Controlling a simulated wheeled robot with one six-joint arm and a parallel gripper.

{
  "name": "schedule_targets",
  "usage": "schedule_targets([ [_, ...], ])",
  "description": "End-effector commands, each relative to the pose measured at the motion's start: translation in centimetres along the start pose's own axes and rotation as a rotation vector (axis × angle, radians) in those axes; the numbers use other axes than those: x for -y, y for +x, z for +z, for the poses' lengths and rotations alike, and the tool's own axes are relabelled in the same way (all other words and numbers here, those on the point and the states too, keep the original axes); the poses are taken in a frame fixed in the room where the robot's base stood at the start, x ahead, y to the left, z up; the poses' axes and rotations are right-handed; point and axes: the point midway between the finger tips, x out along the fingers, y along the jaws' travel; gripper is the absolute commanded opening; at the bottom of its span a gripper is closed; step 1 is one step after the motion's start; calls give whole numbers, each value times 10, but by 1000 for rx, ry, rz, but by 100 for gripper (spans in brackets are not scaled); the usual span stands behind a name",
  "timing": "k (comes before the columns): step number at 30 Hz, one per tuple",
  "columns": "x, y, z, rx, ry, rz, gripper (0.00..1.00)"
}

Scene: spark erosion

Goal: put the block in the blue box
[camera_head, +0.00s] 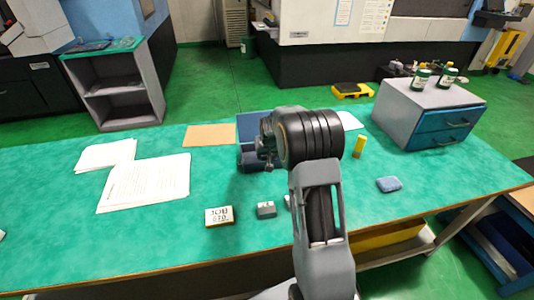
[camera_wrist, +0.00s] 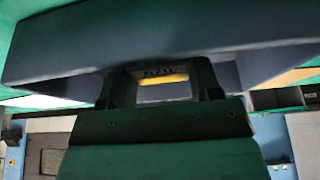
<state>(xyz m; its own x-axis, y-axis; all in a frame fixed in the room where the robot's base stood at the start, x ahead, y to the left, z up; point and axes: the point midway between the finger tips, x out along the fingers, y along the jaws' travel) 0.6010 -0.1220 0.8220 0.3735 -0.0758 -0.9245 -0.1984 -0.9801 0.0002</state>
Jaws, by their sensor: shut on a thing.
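My gripper (camera_wrist: 162,88) is shut on a small block (camera_wrist: 164,78) with a yellow face and dark marks along its edge. The block sits between the two dark fingers in the wrist view. The blue box (camera_head: 250,122) stands behind my arm on the green table in the head view, partly hidden by it. In the wrist view a wide blue-grey wall, seemingly of the box (camera_wrist: 160,40), fills the top, close beyond the fingers. In the head view my wrist hides the fingertips and the held block. I cannot tell whether the block touches the box.
A white-topped JOB block (camera_head: 219,216), a grey block (camera_head: 266,210), a blue sponge-like piece (camera_head: 389,184) and a yellow item (camera_head: 359,147) lie about on the table. Papers (camera_head: 145,182) lie left. A drawer unit (camera_head: 425,115) with bottles stands right.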

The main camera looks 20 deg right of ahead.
Motion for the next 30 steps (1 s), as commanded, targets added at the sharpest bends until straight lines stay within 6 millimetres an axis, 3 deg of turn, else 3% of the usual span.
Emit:
schedule_targets([
  [11, 0, 3, 0, -4, 0, 0, 11],
  [12, 0, 4, 2, -1, 0, 0, 59],
  [20, 0, 3, 1, -1, 0, 0, 84],
  [30, 0, -3, -1, -3, 0, 0, 84],
])
